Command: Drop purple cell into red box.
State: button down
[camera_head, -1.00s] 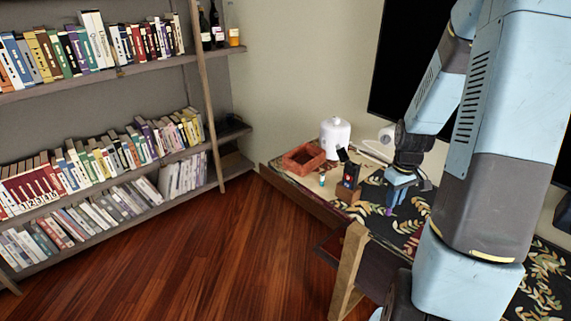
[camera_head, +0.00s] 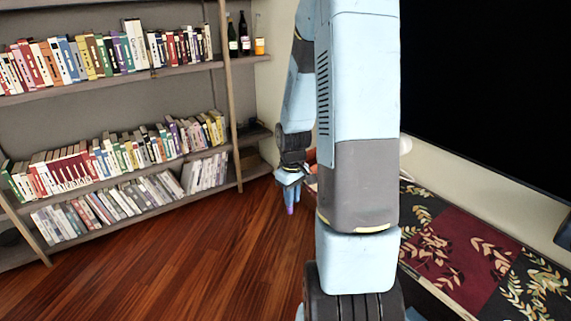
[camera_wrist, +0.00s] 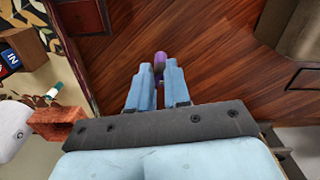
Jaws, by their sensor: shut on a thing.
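My gripper (camera_head: 290,196) is shut on the purple cell (camera_head: 290,209), which pokes out below the fingers. In the wrist view the purple cell (camera_wrist: 160,60) sticks out past the blue fingertips (camera_wrist: 158,85), with wooden floor behind it. The red box (camera_wrist: 58,123) is at the left of the wrist view, on the table, partly covered by my gripper's body. The gripper is off to the side of the box, beyond the table edge. In the head view my arm hides most of the box.
A small teal-and-white cell (camera_wrist: 53,92), a white jar (camera_wrist: 14,124) and a wooden holder (camera_wrist: 22,48) stand on the patterned table (camera_head: 460,255). A bookshelf (camera_head: 120,130) fills the left wall. The wooden floor (camera_head: 180,255) between is clear.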

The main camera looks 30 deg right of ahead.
aim_at(313, 162)
jog(key=u, duration=0.3)
jog(key=i, duration=2.2)
jog(key=z, duration=1.9)
jog(key=i, duration=0.55)
jog(key=z, duration=0.15)
